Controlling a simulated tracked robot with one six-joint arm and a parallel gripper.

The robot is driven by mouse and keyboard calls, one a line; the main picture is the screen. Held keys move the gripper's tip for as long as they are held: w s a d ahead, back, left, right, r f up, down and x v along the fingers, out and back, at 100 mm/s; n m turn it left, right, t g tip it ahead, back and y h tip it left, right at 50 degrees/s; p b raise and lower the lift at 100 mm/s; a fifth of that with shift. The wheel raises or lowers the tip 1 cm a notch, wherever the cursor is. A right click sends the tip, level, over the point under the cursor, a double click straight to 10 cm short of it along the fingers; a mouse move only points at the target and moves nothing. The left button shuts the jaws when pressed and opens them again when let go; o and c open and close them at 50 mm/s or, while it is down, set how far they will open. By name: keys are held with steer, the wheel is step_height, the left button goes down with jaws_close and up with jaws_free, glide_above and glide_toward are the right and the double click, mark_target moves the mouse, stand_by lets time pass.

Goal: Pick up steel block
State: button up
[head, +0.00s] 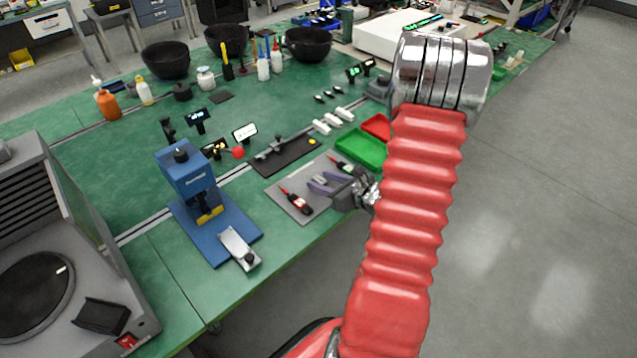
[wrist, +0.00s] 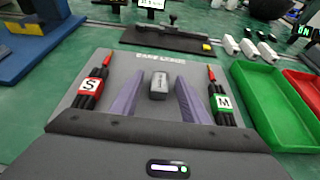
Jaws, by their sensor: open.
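A small grey steel block (wrist: 158,85) sits on the grey mat (wrist: 140,61) in the wrist view. My gripper (wrist: 158,82) is open, with one purple-grey finger on each side of the block and a visible gap to both. The block appears between the fingertips; how high they are above the mat is hard to tell. In the head view my gripper (head: 322,182) is over the mat (head: 277,188) near the bench's front edge, and I cannot make out the block there.
Black bundles labelled S (wrist: 91,87) and M (wrist: 223,103) lie on the mat, left and right of the fingers. A green tray (wrist: 268,105) and a red tray (wrist: 305,85) stand to the right. A blue press (head: 187,180) stands left. A black fixture (wrist: 168,38) lies behind.

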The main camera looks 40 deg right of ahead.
jaws_close()
stand_by(0.6)
